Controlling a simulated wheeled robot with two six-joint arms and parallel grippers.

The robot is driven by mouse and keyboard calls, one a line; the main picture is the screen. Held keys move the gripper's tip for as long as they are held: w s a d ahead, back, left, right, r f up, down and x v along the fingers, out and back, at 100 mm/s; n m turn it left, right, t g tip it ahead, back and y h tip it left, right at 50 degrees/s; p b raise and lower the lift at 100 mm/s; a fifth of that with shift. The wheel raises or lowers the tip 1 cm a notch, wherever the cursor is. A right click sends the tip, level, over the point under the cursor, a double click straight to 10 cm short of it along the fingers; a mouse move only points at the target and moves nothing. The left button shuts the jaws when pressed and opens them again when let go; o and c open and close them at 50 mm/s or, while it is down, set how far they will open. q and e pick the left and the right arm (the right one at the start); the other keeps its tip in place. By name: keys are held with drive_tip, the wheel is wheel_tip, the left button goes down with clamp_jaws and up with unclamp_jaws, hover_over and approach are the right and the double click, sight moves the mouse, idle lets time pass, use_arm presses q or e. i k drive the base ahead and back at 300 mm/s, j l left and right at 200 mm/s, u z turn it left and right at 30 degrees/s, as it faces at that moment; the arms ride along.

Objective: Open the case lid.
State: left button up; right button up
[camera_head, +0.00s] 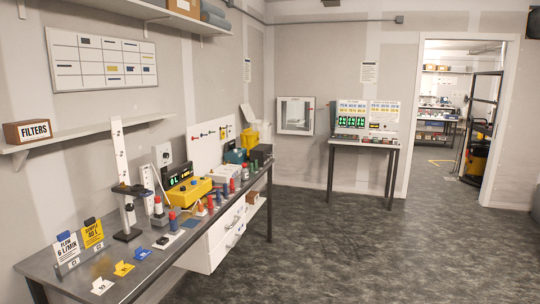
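Neither of my grippers is in view. A low yellow box (190,191) sits midway along the bench (150,262). I cannot tell whether it is the case. Another small yellow item (249,138) stands at the far end of the bench, near a white upright panel (248,113). A dark box (261,154) also stands near that end. No case lid can be clearly made out at this distance.
The bench runs along the left wall and holds a stand (127,200), red-topped bottles, and sign cards (92,232). White drawers (226,238) hang below it. A display table (364,145) stands at the back. The floor (350,250) at right is clear, leading to a doorway.

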sight(261, 152)
drive_tip(key=i+z, duration=0.2)
drive_tip(key=i, duration=5.05)
drive_tip(key=i+j+u, duration=0.1)
drive_tip(key=u, duration=0.3)
